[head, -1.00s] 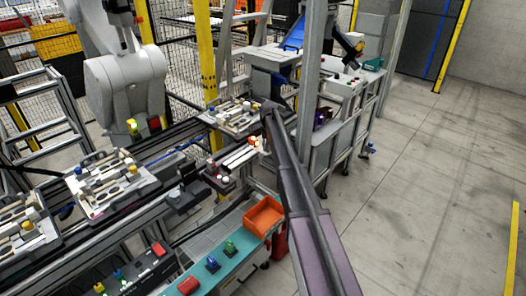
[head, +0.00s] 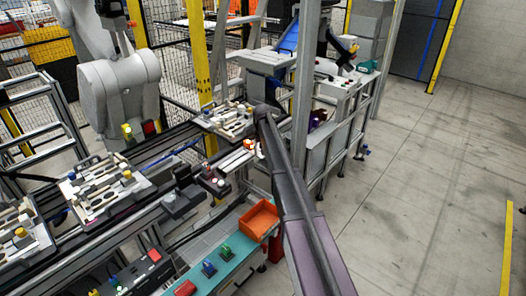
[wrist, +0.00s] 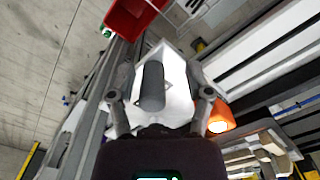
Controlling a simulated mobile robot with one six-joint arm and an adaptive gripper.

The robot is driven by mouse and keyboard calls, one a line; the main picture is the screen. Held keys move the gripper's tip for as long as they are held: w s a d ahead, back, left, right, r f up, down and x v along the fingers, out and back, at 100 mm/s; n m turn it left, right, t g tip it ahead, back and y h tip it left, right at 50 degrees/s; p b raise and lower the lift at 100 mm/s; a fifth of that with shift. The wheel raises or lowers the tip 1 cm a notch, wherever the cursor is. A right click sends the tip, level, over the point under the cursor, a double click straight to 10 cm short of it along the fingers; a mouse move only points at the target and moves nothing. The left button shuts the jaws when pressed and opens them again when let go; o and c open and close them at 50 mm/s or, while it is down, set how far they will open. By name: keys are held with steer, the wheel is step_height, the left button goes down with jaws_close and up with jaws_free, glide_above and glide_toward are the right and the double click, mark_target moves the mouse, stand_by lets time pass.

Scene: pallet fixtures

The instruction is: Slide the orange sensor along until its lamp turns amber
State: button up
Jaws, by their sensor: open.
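The orange sensor (wrist: 221,113) is right of my gripper in the wrist view, with a bright pale-yellow patch at its lower end. I cannot tell whether that patch is its lamp or what colour the lamp shows. A small orange patch (head: 249,144) beside my arm in the head view may be the same sensor. My gripper (wrist: 158,92) is open, its two fingers on either side of a dark grey cylinder (wrist: 152,87) over a pale block (wrist: 177,83). I cannot tell whether they touch it. In the head view my arm hides the gripper.
An orange bin (head: 259,219) stands on the teal bench (head: 226,257) below the conveyor. Pallets with fixtures (head: 103,187) line the conveyor. A grey post (head: 304,85) stands close to my arm. The floor at right (head: 430,190) is clear.

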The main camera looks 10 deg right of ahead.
steer(key=s+a, duration=0.7)
steer(key=a, duration=0.2)
step_height(320, 180, up, 14)
steer(key=p, duration=1.4)
steer(key=s+d+f+b, duration=0.1)
steer(key=s+f+b, duration=0.2)
steer(key=s, duration=0.5)
steer(key=s+d+f+b, duration=0.1)
steer(key=s+f+b, duration=0.1)
steer(key=s, duration=0.5)
steer(key=s+f+n+b, duration=0.1)
steer(key=s+f+b, duration=0.2)
steer(key=s, duration=0.5)
steer(key=shift+s+d+f+b, duration=0.3)
steer(key=shift+s+d, duration=0.05)
steer(key=shift+d, duration=0.05)
steer(key=s, duration=1)
steer(key=shift+s+d+n, duration=0.2)
steer(key=shift+d+n, duration=0.1)
steer(key=shift+n, duration=0.1)
stand_by(1.0)
